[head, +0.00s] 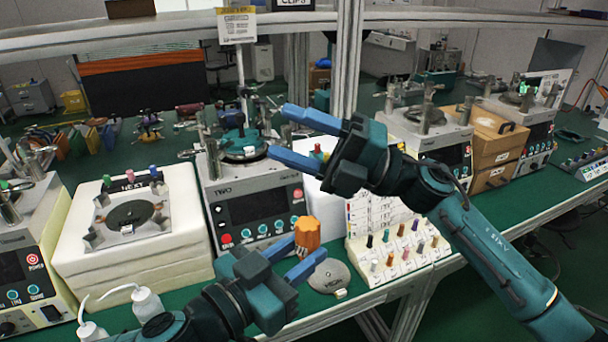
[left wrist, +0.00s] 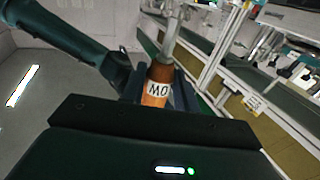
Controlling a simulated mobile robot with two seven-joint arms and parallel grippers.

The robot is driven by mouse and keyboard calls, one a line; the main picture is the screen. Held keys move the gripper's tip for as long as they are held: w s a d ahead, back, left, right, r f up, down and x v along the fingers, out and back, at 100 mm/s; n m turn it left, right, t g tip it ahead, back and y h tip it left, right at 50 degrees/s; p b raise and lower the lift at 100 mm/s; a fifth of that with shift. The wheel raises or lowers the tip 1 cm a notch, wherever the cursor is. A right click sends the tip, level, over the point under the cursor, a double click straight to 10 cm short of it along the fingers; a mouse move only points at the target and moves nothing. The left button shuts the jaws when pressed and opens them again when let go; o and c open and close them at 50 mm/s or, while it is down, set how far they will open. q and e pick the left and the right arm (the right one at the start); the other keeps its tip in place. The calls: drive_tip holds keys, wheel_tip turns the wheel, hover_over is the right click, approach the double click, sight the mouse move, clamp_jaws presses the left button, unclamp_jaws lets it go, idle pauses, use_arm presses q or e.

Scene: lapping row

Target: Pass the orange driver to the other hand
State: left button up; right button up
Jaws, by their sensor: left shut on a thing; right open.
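The orange driver (head: 307,231) is held by my left gripper (head: 307,247), which is shut on its handle above the green bench. Its ribbed handle stands roughly upright in the head view; its shaft cannot be made out there. In the left wrist view the orange handle (left wrist: 157,88) carries a white label reading "MO", and a metal shaft runs up from it. My right gripper (head: 280,131) is open and empty, above and slightly left of the driver, clearly apart from it. Its blue fingers point left.
A white rack of coloured pegs (head: 388,277) is to the right, and a round grey disc (head: 329,275) lies by my left fingers. A white block with a plate (head: 75,255) stands left. Wooden drawers (head: 492,150) are farther right.

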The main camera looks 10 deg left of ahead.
wheel_tip(320, 180, up, 3)
drive_tip(key=s+a+n+g+h, duration=0.2)
drive_tip(key=n+g+h, duration=0.1)
drive_tip(key=n+h, duration=0.25)
drive_tip(key=n+t+h, duration=0.3)
drive_tip(key=t+h, duration=0.1)
drive_tip(key=h, duration=1.3)
approach(304, 248)
drive_tip(key=shift+w+y, duration=0.25)
drive_tip(key=shift+w, duration=0.5)
wheel_tip(304, 248, down, 12)
drive_tip(key=shift+d+r, duration=0.1)
drive_tip(key=c, duration=1)
use_arm(q)
drive_tip(key=o, duration=1.1)
use_arm(e)
drive_tip(key=shift+c, duration=0.5)
